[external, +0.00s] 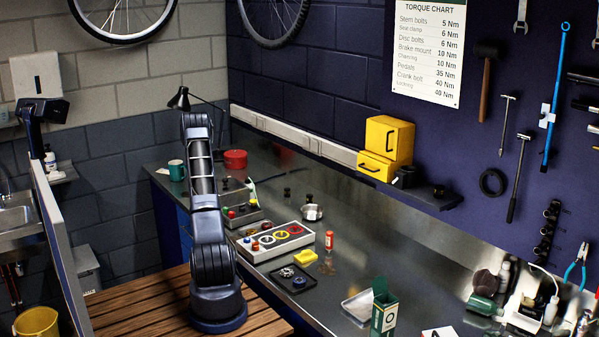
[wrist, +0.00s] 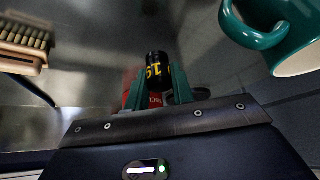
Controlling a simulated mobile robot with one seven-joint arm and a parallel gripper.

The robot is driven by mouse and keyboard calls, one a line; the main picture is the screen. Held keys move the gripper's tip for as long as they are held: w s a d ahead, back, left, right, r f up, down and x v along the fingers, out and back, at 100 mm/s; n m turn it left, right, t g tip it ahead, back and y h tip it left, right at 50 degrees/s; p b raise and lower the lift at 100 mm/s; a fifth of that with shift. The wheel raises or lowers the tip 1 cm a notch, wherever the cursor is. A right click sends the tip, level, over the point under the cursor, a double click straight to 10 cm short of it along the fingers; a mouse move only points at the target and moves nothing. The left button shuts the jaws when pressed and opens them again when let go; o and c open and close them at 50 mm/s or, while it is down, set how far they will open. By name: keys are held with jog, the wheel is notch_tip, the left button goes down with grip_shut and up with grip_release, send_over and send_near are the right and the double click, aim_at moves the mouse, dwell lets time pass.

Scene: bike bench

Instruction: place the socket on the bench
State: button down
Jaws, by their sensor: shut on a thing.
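Something red with faint lettering shows just behind the fingers, mostly hidden. The grey metal bench (wrist: 100,85) lies beyond; I cannot tell whether the socket touches it. In the external view the bench (external: 285,215) runs along the wall, and my arm hides the gripper and socket.
A teal mug (wrist: 262,35) is close on the right in the wrist view, and a brush (wrist: 22,42) is at upper left.

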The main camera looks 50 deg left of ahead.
jog(key=shift+f, duration=2.15)
jog(key=shift+f, duration=0.1)
jog(key=c, duration=1.2)
grip_release()
jog(key=v, duration=1.2)
